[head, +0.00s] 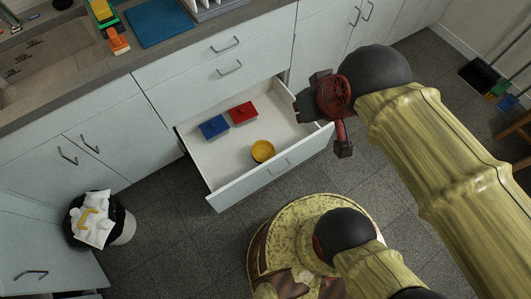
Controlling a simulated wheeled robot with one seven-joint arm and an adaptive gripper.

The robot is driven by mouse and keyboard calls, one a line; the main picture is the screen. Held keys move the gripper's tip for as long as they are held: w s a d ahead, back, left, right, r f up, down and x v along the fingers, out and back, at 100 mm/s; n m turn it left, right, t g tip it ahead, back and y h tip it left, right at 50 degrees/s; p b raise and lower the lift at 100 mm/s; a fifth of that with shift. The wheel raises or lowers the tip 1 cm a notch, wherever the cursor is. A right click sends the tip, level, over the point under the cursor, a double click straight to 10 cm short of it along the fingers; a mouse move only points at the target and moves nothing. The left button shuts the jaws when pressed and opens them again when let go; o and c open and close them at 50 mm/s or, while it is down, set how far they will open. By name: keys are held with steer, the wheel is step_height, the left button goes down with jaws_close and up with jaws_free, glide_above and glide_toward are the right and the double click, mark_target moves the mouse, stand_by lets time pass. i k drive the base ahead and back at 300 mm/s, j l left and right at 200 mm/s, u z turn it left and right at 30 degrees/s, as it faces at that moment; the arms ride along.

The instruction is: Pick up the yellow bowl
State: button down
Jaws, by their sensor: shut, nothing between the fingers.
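The yellow bowl (263,151) sits in the open drawer (223,178), close to its front panel. It looks upright, and nothing covers it. My gripper (308,102) shows to the right of and above the bowl in the picture, over the right side of the drawer. It is apart from the bowl, shut and empty. How high it is above the drawer is hard to tell.
A blue lidded box (213,127) and a red lidded box (242,113) lie farther back in the drawer. The counter (135,62) runs above, with a blue mat (158,26). A filled bin (125,225) stands lower left. The drawer's middle is clear.

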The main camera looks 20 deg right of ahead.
mark_target(262, 150)
steer(key=i+l, duration=0.15)
steer(key=l, duration=0.15)
steer(key=i+l+u, duration=0.1)
steer(key=l, duration=0.25)
steer(key=i+l, duration=0.4)
steer(key=l, duration=0.25)
steer(key=i+l+u, duration=0.1)
steer(key=l, duration=0.25)
steer(key=u, duration=1.05)
steer(key=i+l, duration=0.05)
steer(key=l, duration=0.05)
